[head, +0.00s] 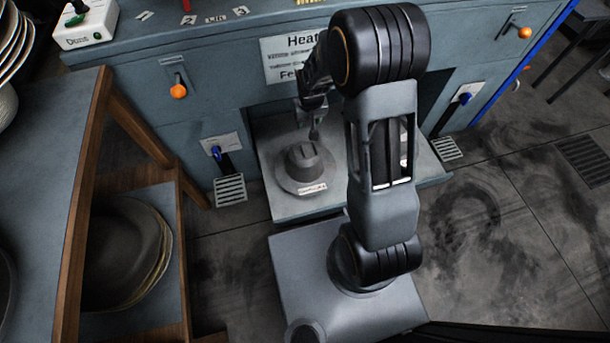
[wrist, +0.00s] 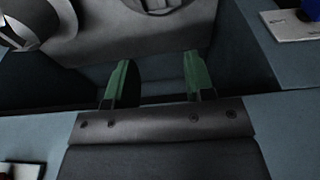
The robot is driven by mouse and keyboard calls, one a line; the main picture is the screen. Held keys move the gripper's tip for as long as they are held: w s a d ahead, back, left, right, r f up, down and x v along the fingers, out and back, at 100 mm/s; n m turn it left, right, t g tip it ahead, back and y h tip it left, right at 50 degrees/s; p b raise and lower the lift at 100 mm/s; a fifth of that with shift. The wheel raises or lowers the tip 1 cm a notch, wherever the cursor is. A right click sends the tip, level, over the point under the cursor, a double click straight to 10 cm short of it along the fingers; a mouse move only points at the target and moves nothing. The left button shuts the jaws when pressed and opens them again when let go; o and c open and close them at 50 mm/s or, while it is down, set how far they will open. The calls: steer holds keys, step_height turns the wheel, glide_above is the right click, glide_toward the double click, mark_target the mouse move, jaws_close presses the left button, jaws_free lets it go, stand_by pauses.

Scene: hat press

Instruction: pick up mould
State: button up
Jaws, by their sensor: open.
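A grey hat-shaped mould (head: 303,164) with a round crown and wide brim sits on the pulled-out tray (head: 292,212) of the press. A small pale label is on the front of its brim. In the wrist view part of the mould (wrist: 30,22) shows at the top left, beyond my fingers. My gripper (head: 314,130) is above and close to the mould in the head view; my arm partly hides that area. In the wrist view my gripper's green fingertips (wrist: 155,80) are apart with nothing between them.
The blue-grey press (head: 240,95) stands behind the tray, with orange-knobbed levers (head: 178,91) and blue handles (head: 217,153) on its front. A wooden-legged table (head: 105,130) stands at the left, with stacked round pieces (head: 125,250) on its shelf. Floor at the right is clear.

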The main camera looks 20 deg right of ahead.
steer(key=b, duration=0.6)
glide_toward(305, 150)
steer(key=f, duration=0.5)
steer(key=shift+w+d+f, duration=0.1)
steer(key=shift+w+f, duration=0.1)
steer(key=shift+w, duration=0.1)
steer(key=f+b, duration=0.2)
steer(key=f, duration=0.1)
steer(key=w+f+b, duration=0.1)
steer(key=f, duration=0.1)
steer(key=shift+f, duration=0.15)
steer(key=shift+c, duration=0.4)
jaws_close()
